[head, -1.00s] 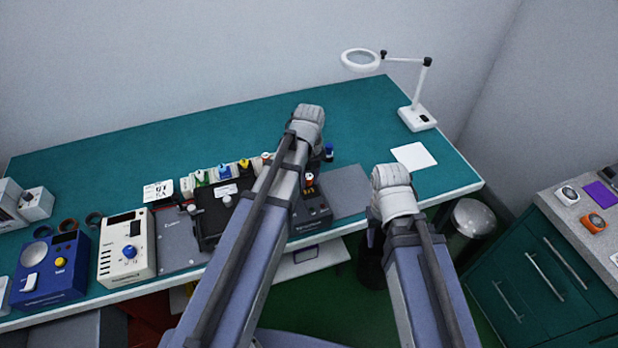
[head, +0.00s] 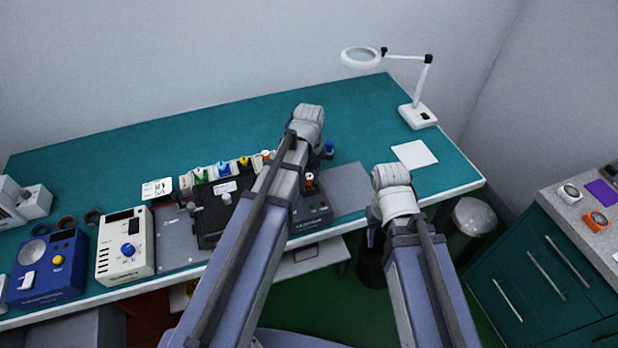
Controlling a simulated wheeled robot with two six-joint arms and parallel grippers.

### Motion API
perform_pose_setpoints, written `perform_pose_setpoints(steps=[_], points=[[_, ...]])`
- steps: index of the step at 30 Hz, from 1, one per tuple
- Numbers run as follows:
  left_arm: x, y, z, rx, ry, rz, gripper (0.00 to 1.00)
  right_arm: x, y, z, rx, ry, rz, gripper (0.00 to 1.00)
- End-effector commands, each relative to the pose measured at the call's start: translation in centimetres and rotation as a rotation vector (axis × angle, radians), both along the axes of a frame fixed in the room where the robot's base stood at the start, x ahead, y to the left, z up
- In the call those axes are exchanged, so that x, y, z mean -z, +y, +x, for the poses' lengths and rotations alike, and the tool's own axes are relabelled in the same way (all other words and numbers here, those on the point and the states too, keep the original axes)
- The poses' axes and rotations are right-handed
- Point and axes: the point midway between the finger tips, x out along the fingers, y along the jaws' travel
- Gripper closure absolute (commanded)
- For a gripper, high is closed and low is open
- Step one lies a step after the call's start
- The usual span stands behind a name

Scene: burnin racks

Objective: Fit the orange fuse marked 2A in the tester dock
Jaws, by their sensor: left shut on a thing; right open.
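The tester dock (head: 318,212) is a dark box near the front edge of the bench, partly behind my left arm. An orange and white fuse (head: 309,181) shows just right of that arm, at the top of the dock. Its marking is too small to read, and I cannot tell whether it is seated or above the dock. My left gripper points down behind its own arm, shut on the fuse; its fingers are mostly hidden. My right gripper (head: 371,238) is open, low past the bench's front edge, mostly hidden by its wrist.
A rack of coloured fuses (head: 222,172) stands left of my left arm, behind a black case (head: 212,222). A blue-capped item (head: 329,150) stands behind the dock. A grey plate (head: 348,190) lies right of it. White and blue meters (head: 125,250) sit left. The back of the bench is clear.

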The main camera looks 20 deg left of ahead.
Motion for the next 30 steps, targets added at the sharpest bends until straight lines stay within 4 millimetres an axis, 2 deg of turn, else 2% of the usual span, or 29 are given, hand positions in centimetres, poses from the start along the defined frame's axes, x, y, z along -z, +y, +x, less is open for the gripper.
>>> perform_pose_setpoints(steps=[30], points=[[0.70, 0.00, 0.00, 0.000, 0.000, 0.000, 1.00, 0.69, 0.00, 0.00, 0.000, 0.000, 0.000, 0.50]])
